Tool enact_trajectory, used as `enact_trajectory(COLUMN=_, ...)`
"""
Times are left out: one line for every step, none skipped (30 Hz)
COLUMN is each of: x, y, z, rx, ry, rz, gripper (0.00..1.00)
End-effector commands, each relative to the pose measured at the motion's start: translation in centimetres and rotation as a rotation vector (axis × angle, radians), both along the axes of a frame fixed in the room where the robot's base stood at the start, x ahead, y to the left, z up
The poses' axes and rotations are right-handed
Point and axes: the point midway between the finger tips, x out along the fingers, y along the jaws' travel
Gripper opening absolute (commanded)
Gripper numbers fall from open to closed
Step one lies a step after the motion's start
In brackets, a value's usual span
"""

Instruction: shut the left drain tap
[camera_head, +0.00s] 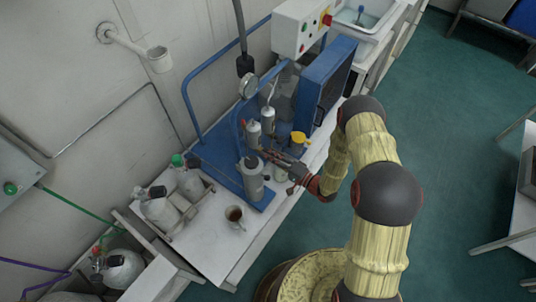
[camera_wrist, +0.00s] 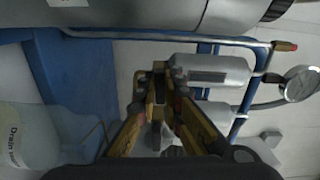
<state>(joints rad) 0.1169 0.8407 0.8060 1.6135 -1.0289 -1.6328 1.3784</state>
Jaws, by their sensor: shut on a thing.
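My gripper (camera_head: 264,153) reaches in from the right to the filter cylinders on the blue-framed compressor. In the wrist view its yellow fingers (camera_wrist: 159,78) close on a small dark part between the tips, which looks to be the left drain tap. The tap is mostly hidden by the fingers, and I cannot tell its handle's angle. Two small silver cylinders (camera_head: 253,134) stand just behind the fingertips and show right of them in the wrist view (camera_wrist: 212,76). A larger grey cylinder (camera_head: 251,178) stands in front, and spans the top of the wrist view (camera_wrist: 150,12).
A yellow funnel (camera_head: 299,138) stands close to my gripper's right. A drain water bottle (camera_wrist: 22,138) is near at the wrist view's left. A pressure gauge (camera_head: 248,86) rises behind. A mug (camera_head: 235,215) and pale bottles (camera_head: 161,208) stand on the bench at left.

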Motion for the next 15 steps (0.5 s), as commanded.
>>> enact_trajectory(x=0.04, y=-0.08, z=-0.02, rx=0.011, ry=0.018, rz=-0.002, gripper=0.0)
enact_trajectory(x=0.04, y=-0.08, z=-0.03, rx=0.019, ry=0.027, rz=-0.003, gripper=0.0)
enact_trajectory(x=0.04, y=-0.08, z=-0.04, rx=0.029, ry=0.04, rz=-0.003, gripper=0.0)
enact_trajectory(x=0.04, y=-0.08, z=-0.04, rx=0.034, ry=0.047, rz=-0.003, gripper=0.0)
enact_trajectory(x=0.04, y=-0.08, z=-0.04, rx=0.039, ry=0.053, rz=-0.003, gripper=0.0)
enact_trajectory(x=0.05, y=-0.09, z=-0.05, rx=0.046, ry=0.062, rz=-0.003, gripper=0.0)
enact_trajectory(x=0.05, y=-0.09, z=-0.05, rx=0.05, ry=0.067, rz=-0.003, gripper=0.0)
enact_trajectory(x=0.05, y=-0.09, z=-0.05, rx=0.053, ry=0.07, rz=-0.003, gripper=0.0)
enact_trajectory(x=0.05, y=-0.09, z=-0.06, rx=0.056, ry=0.075, rz=-0.003, gripper=0.0)
enact_trajectory(x=0.05, y=-0.09, z=-0.06, rx=0.059, ry=0.078, rz=-0.003, gripper=0.0)
enact_trajectory(x=0.05, y=-0.09, z=-0.07, rx=0.061, ry=0.081, rz=-0.003, gripper=0.0)
enact_trajectory(x=0.05, y=-0.09, z=-0.07, rx=0.063, ry=0.083, rz=-0.003, gripper=0.0)
enact_trajectory(x=0.06, y=-0.1, z=-0.07, rx=0.064, ry=0.085, rz=-0.003, gripper=0.0)
enact_trajectory(x=0.06, y=-0.1, z=-0.08, rx=0.064, ry=0.085, rz=-0.003, gripper=0.0)
enact_trajectory(x=0.05, y=-0.09, z=-0.08, rx=0.065, ry=0.086, rz=-0.003, gripper=0.0)
